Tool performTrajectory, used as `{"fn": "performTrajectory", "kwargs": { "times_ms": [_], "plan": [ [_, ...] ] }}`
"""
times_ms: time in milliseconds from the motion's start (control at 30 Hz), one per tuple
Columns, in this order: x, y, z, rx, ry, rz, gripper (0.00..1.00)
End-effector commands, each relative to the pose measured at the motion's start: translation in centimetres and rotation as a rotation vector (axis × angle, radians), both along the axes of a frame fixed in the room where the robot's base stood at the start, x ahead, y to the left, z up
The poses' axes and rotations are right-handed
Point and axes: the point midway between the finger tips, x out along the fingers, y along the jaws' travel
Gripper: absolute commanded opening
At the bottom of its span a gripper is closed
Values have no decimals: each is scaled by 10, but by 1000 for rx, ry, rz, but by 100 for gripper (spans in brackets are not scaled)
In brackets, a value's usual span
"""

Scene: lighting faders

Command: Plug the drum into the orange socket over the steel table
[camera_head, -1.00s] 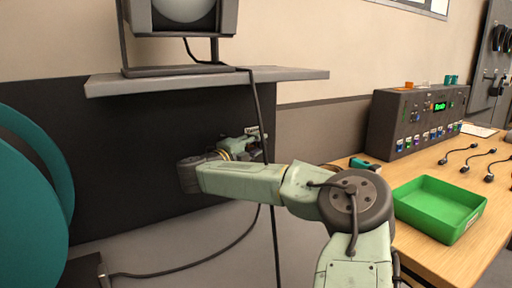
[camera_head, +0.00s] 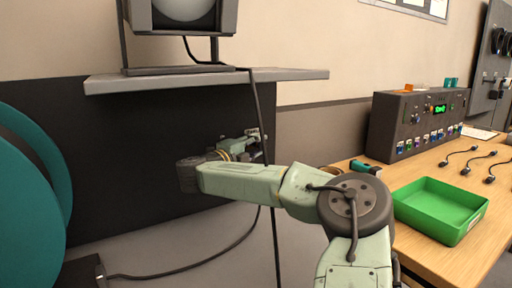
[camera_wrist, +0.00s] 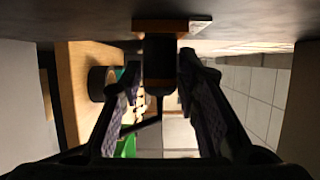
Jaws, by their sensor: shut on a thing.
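My gripper (camera_wrist: 160,64) is shut on a dark plug (camera_wrist: 159,72) in the wrist view, with one finger on each side of it. A dark cable hangs from the plug. The plug's far end meets the orange socket (camera_wrist: 150,25), which has a pale plate beside it; I cannot tell how deep the plug sits. In the head view my gripper (camera_head: 256,139) is at the dark wall panel under the shelf, and my arm hides the plug and socket there. The large teal drum (camera_head: 30,215) stands at the left. I cannot make out the steel table.
A grey shelf (camera_head: 205,80) with a lamp (camera_head: 182,15) is above my gripper. A dark cable (camera_head: 258,115) hangs from it, close to my arm. At the right, a wooden table (camera_head: 480,245) bears a green tray (camera_head: 437,207), a control box (camera_head: 412,122) and several short leads.

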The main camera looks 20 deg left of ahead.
Motion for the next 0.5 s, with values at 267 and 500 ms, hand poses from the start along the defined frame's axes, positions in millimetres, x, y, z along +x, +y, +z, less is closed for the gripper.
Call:
{"fn": "performTrajectory", "kwargs": {
  "times_ms": [267, 500],
  "plan": [
    [0, 3, 4, 2, -8, 8, 34],
    [0, 2, 2, 1, -4, 5, 50]
  ]
}}
